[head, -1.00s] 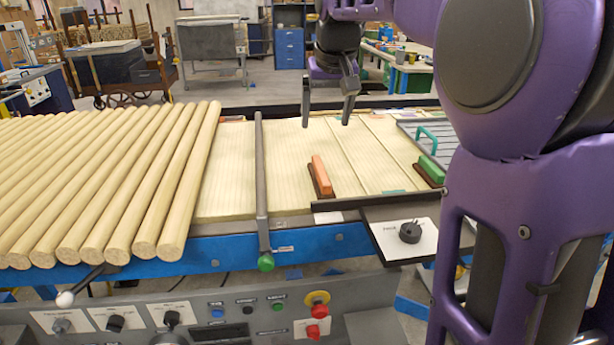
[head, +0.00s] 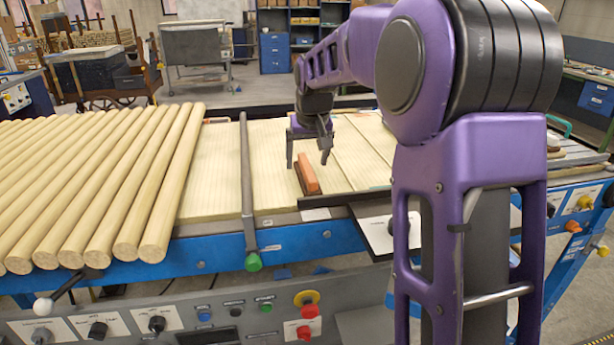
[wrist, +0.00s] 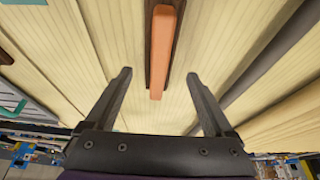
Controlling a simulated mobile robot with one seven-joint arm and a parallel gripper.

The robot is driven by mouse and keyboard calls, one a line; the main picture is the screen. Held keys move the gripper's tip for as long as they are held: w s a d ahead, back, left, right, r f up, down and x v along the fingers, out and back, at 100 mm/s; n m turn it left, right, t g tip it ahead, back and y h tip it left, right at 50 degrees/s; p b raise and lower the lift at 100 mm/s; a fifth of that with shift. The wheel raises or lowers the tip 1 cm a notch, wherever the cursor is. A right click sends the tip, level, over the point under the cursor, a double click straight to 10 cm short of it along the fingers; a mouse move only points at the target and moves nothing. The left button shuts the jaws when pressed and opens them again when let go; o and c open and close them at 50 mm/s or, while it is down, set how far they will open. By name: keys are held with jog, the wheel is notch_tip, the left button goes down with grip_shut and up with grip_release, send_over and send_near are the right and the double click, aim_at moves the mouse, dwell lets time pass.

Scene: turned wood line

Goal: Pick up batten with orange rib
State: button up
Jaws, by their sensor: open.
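The batten with orange rib (head: 308,174) lies on the pale wooden boards of the line, near their front edge. It has a dark brown base and a raised orange rib. In the wrist view the batten (wrist: 161,45) runs lengthwise at the top middle, its near end level with the space between the fingertips. My gripper (head: 308,160) is open and empty, above and close to the batten in the head view. In the wrist view the fingers of my gripper (wrist: 159,75) stand apart to either side of the rib's line. I cannot tell the exact height between them.
Round wooden poles (head: 120,185) lie side by side at left. A dark bar (head: 247,190) with a green end crosses the boards left of the batten. A dark rail (head: 358,194) runs along the front edge. Bare boards (head: 215,170) lie around the batten.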

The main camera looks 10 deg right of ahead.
aim_at(307, 166)
jog(key=x, duration=0.3)
jog(key=shift+d+f, duration=0.1)
jog(key=shift+f, duration=0.15)
grip_shut()
jog(key=shift+r, duration=0.1)
